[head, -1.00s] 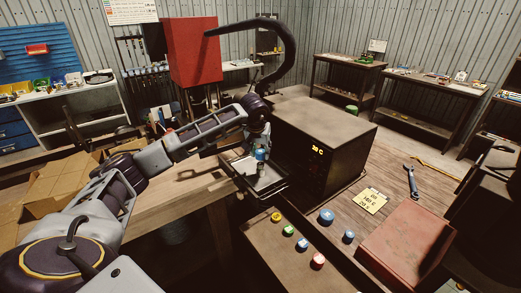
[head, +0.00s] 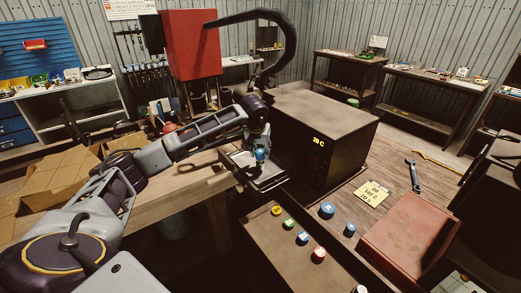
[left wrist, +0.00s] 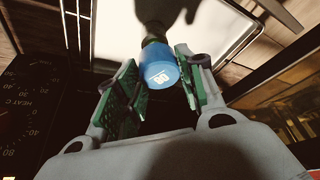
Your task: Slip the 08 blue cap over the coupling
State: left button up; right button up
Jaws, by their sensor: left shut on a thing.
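The blue cap marked 08 (left wrist: 160,74) sits at the fingertips of my left gripper (left wrist: 158,84), which is shut on it. The cap is over the end of a dark coupling (left wrist: 153,38), which shows just beyond it. How far the coupling reaches inside the cap is hidden. My right gripper is not in view.
Several coloured caps, including a yellow one (head: 277,209) and a red one (head: 319,255), lie in front. A red box (head: 410,235) and a wrench (head: 413,175) lie further right.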

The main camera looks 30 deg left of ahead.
pick_arm(q)
jog(key=shift+f+b, duration=0.4)
jog(key=shift+f, duration=0.35)
jog(key=shift+f, duration=0.15)
jog(key=o, duration=0.8)
jog(key=shift+r, duration=0.2)
jog(key=v, duration=1.1)
jog(key=shift+r, duration=0.35)
jog(key=shift+s+d, duration=0.1)
jog(key=shift+s, duration=0.05)
